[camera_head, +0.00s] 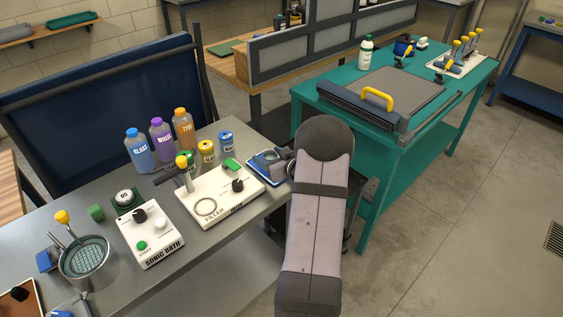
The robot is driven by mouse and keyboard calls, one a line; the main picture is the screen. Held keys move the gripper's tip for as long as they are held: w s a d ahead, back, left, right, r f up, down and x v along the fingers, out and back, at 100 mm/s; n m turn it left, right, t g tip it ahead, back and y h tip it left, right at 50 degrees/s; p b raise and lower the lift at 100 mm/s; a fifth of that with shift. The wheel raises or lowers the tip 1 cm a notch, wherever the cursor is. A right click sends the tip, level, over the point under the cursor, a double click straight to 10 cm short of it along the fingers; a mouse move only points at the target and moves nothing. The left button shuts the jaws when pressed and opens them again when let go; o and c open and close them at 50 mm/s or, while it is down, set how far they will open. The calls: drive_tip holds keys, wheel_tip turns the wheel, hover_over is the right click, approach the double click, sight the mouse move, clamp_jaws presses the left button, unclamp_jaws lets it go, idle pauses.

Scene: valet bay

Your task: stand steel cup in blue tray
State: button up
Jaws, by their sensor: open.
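A small blue tray (255,178) lies at the right end of the grey bench, just left of my arm. Blue and grey items sit in or over it, too small to tell apart. A rounded grey metal shape (290,166) shows between the tray and my arm; I cannot tell whether it is the steel cup. My thick arm link rises from the bottom centre and covers what lies behind it. I cannot make out my gripper or its fingertips.
A filler station (220,196), sonic bath box (151,234) and several bottles (161,142) crowd the grey bench left of the tray. A round metal basin (86,270) stands at lower left. A teal table (388,133) stands to the right.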

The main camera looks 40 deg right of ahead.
drive_tip(key=v, duration=0.9)
drive_tip(key=shift+f, duration=0.1)
drive_tip(key=shift+w, duration=0.15)
drive_tip(key=shift+w+a+r, duration=0.2)
drive_tip(key=shift+a, duration=0.05)
drive_tip(key=a+r+g+h+p, duration=0.15)
drive_tip(key=a+g+p, duration=0.4)
drive_tip(key=a, duration=0.65)
drive_tip(key=s+a+r+n+g+y+p, duration=0.3)
drive_tip(key=s+a+g, duration=0.5)
drive_tip(key=s+a, duration=1.25)
wheel_tip(320, 180, down, 14)
drive_tip(key=w+a+m+b, duration=0.1)
drive_tip(key=b, duration=1.3)
drive_tip(key=shift+w+f, duration=0.25)
drive_tip(key=shift+w, duration=0.05)
